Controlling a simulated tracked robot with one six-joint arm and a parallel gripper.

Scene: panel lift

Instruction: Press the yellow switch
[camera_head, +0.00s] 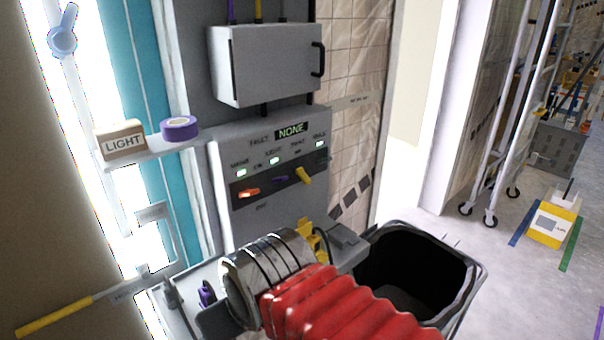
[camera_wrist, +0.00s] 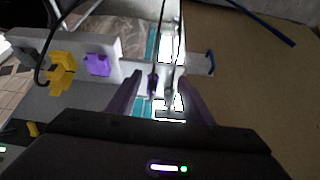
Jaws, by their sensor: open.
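The yellow switch (camera_head: 303,176) is a small lever at the right of the dark strip on the grey control panel (camera_head: 270,215). A purple switch (camera_head: 280,179) and an orange switch (camera_head: 248,192) are left of it. In the wrist view, a small yellow piece (camera_wrist: 33,129) at the lower left looks like the same switch. My gripper (camera_wrist: 160,78) is open, its two purple fingers apart with nothing held. It points away from the panel switches and is not touching the yellow switch. In the head view my arm hides most of the gripper.
A yellow plug (camera_head: 310,240) sits on the ledge below the panel. A black bin (camera_head: 472,275) stands at right. A shelf (camera_head: 165,147) holds a LIGHT block (camera_head: 121,141) and purple tape (camera_head: 179,128). A grey cabinet (camera_head: 265,65) hangs above the panel. The panel front is unobstructed.

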